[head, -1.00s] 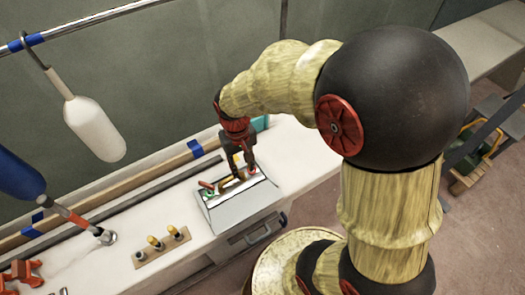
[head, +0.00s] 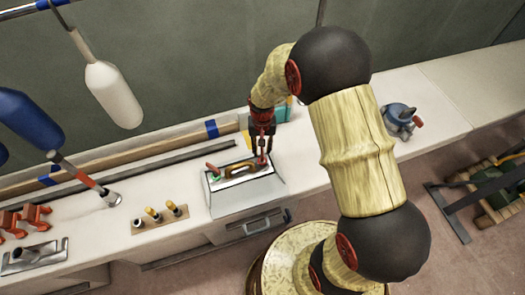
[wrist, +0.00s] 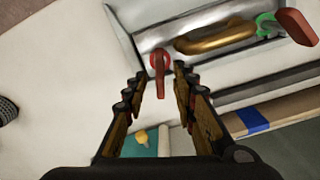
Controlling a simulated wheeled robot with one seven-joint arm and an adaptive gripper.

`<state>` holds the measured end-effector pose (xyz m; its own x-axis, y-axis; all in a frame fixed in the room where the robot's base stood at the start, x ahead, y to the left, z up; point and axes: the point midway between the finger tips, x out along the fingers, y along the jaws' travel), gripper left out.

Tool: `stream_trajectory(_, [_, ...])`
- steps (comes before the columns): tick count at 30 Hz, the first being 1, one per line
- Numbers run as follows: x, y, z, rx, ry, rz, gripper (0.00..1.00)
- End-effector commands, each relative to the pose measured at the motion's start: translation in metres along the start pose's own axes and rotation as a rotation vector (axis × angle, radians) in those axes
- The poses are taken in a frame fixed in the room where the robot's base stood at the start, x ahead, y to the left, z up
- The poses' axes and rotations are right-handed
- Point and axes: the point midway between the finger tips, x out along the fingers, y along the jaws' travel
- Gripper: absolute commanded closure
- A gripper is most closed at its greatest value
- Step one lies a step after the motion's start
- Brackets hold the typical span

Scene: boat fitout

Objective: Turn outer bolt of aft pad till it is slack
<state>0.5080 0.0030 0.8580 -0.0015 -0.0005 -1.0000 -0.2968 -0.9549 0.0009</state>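A grey sloped block (head: 246,200) stands on the white bench and carries a brass loop-shaped piece (head: 240,168), also seen in the wrist view (wrist: 215,38). A red lever-headed bolt (wrist: 160,66) is at one end of the brass piece. Another red lever (wrist: 297,27) with a green ring (wrist: 266,24) is at the other end. I cannot tell which is the outer bolt. My gripper (head: 262,152) is above the block's right end. In the wrist view my gripper (wrist: 157,80) is open, its fingers either side of the first red lever; contact cannot be told.
A peg rack (head: 160,217) stands left of the block. A blue device (head: 400,117) is on the bench to the right, and a teal item (head: 283,112) lies behind my gripper. White (head: 113,93) and blue (head: 28,117) fenders hang at left.

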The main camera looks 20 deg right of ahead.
Motion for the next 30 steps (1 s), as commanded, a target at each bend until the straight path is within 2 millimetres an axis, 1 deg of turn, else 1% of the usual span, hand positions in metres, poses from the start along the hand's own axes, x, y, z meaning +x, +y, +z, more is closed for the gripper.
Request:
stream_trajectory(1, [0.008,0.000,0.000,0.000,-0.001,0.000,0.73])
stream_trajectory(6, [0.019,0.000,-0.001,0.000,0.001,0.000,0.73])
stream_trajectory(15, [0.020,0.000,-0.001,0.000,0.001,0.000,0.73])
stream_trajectory(30, [0.020,0.000,0.000,0.000,0.001,0.000,1.00])
